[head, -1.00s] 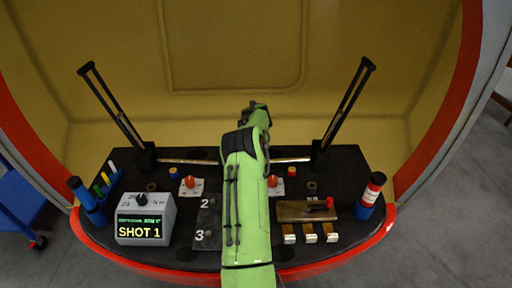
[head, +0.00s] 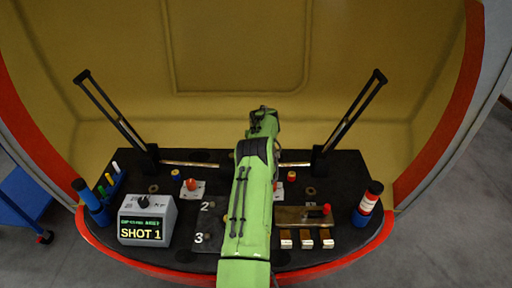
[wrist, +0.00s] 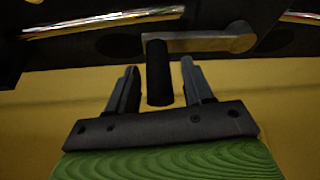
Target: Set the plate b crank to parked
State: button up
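In the wrist view a crank shows as a pale metal arm (wrist: 200,42) with a black cylindrical handle (wrist: 159,75). The handle hangs down in the picture between the two fingers of my gripper (wrist: 160,85), with a gap visible on each side. My gripper is open and its fingers do not appear to touch the handle. No label for plate b is readable. In the head view my green arm covers the middle of the black desk (head: 340,165), and the crank and fingertips are hidden there.
Two tall black levers (head: 103,100) (head: 355,105) stand at the desk's back. A display box (head: 148,220) reads SHOT 1. A brass plate (head: 290,215) with a red-handled lever is right of my arm. Blue cylinders (head: 362,212) (head: 90,200) stand at both sides.

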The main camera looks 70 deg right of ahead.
jog(key=p+v, duration=0.2)
jog(key=v, duration=1.3)
jog(key=shift+a+r, duration=0.15)
jog(key=shift+r, duration=0.2)
